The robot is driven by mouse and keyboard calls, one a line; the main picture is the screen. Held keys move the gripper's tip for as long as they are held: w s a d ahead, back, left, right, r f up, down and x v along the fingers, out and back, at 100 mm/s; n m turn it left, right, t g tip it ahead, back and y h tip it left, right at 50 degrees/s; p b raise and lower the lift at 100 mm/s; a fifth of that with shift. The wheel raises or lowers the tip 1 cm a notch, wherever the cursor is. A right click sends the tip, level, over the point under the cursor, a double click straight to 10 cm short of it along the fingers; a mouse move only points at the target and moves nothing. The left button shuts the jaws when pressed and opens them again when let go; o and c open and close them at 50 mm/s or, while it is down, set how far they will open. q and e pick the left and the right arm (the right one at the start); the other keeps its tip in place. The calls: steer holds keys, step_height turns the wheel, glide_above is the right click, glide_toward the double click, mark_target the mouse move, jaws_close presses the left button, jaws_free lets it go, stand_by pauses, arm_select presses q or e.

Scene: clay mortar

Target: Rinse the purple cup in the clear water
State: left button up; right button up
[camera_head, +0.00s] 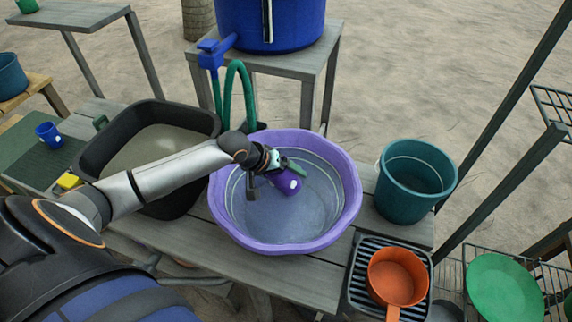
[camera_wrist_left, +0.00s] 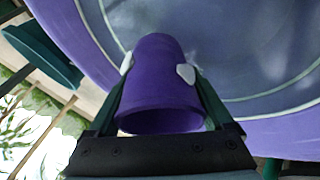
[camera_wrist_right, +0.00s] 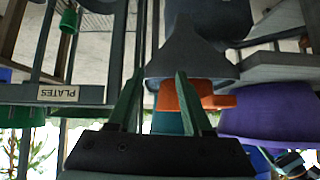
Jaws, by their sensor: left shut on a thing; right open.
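The purple cup (camera_head: 286,183) is tilted inside the purple basin (camera_head: 349,201), which holds clear-looking water. My left gripper (camera_head: 276,166) is shut on the cup; in the left wrist view the two fingers (camera_wrist_left: 158,72) press on either side of the cup (camera_wrist_left: 160,85). The cup is over or in the water; I cannot tell how deep it is. My right gripper (camera_wrist_right: 160,85) is open and empty, and it is not seen in the head view. The purple basin also shows at the right of the right wrist view (camera_wrist_right: 260,112).
A black tub (camera_head: 95,160) of murky water stands left of the basin. A teal bucket (camera_head: 415,182), an orange pan (camera_head: 397,277) on a dark rack, and a green plate (camera_head: 505,289) are at the right. A blue water barrel (camera_head: 300,28) with a tap (camera_head: 212,53) and green hose stands behind.

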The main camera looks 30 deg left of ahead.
arm_select(q)
step_height(320, 180, down, 3)
steer(key=shift+r+b, duration=0.15)
steer(key=shift+b, duration=0.15)
step_height(320, 180, down, 6)
steer(key=b, duration=0.8)
steer(key=shift+f, duration=0.25)
steer(key=shift+f+b, duration=0.5)
steer(key=shift+b, duration=0.25)
steer(key=shift+f, duration=0.2)
steer(key=shift+f, duration=0.4)
steer(key=shift+r, duration=0.1)
